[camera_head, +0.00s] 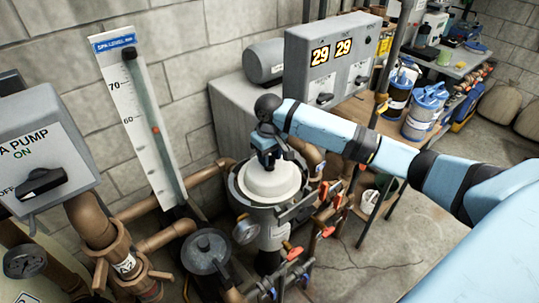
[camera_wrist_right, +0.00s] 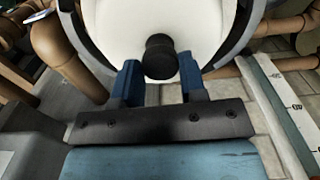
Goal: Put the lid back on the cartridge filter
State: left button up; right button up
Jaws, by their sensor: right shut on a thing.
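The cartridge filter (camera_head: 268,222) is a grey upright housing in the middle of the head view, with a dark rim. A round white lid (camera_head: 272,183) is at its top, inside the rim; I cannot tell whether it is fully seated. My right gripper (camera_head: 268,158) is over the lid, pointing down. In the right wrist view, the lid (camera_wrist_right: 115,25) fills the top, with a black knob (camera_wrist_right: 160,57) between the two blue fingers of my right gripper (camera_wrist_right: 160,80), which is shut on it. Part of the dark rim (camera_wrist_right: 84,38) curves around the lid. My left gripper is not in view.
Brown pipes (camera_head: 160,238), a dark round-capped pot (camera_head: 206,250) and red-handled valves (camera_head: 327,231) crowd around the filter. A grey control box (camera_head: 330,60) stands behind it. A level gauge (camera_head: 137,105) rises at the left. Open floor (camera_head: 400,245) lies at the right.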

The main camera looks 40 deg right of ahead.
dwell(0.3)
jog(key=o, duration=1)
jog(key=shift+o, duration=0.3)
jog(key=shift+r, duration=0.1)
jog(key=shift+r, duration=3.4)
grip_shut()
jog(key=shift+f, duration=0.2)
